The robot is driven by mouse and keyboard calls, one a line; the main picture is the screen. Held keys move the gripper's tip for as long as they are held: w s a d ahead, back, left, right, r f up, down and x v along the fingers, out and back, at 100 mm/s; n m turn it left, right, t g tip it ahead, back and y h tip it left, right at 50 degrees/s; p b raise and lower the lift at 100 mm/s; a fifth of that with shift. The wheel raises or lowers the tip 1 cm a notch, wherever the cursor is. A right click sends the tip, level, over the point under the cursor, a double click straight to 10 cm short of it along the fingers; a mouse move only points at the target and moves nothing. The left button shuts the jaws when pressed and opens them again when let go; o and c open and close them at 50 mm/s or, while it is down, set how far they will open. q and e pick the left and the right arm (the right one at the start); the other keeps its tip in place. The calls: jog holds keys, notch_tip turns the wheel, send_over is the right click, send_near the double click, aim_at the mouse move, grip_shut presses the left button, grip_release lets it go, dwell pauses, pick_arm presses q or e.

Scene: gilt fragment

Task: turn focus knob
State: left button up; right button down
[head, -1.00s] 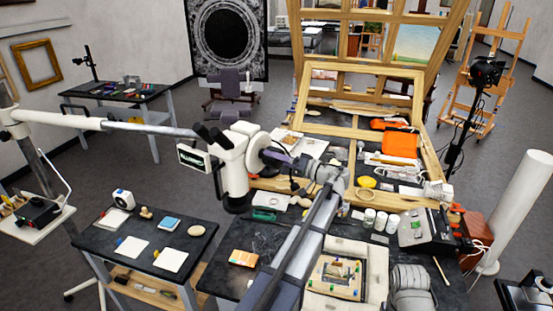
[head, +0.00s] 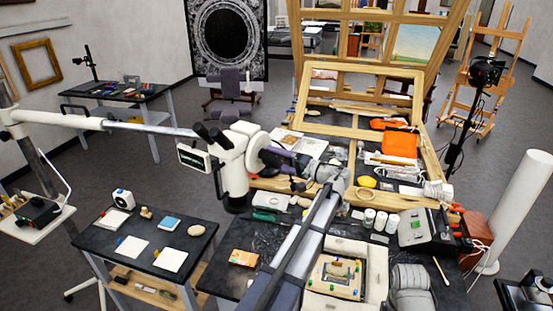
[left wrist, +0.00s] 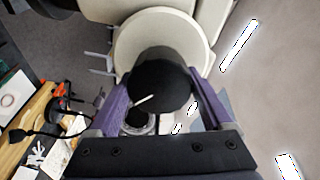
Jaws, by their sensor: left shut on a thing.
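A white microscope (head: 233,172) hangs on a long boom arm over the work table. Its round cream side disc (head: 257,150) faces right; in the left wrist view the disc (left wrist: 122,47) sits behind the black focus knob (left wrist: 160,80). The knob has a pale line on its lower edge. My left gripper (head: 273,156) reaches the microscope from the right. In the left wrist view its purple fingers (left wrist: 160,92) stand on both sides of the knob and are shut on it. The fingers hide the knob in the head view. My right gripper is not seen.
A small display box (head: 194,158) sits left of the microscope. A lower table (head: 140,244) stands at left.

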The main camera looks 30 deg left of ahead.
pick_arm(q)
jog(key=o, duration=1.2)
jog(key=shift+c, duration=0.2)
jog(key=d, duration=0.8)
jog(key=shift+s, duration=0.15)
jog(key=shift+a, duration=0.1)
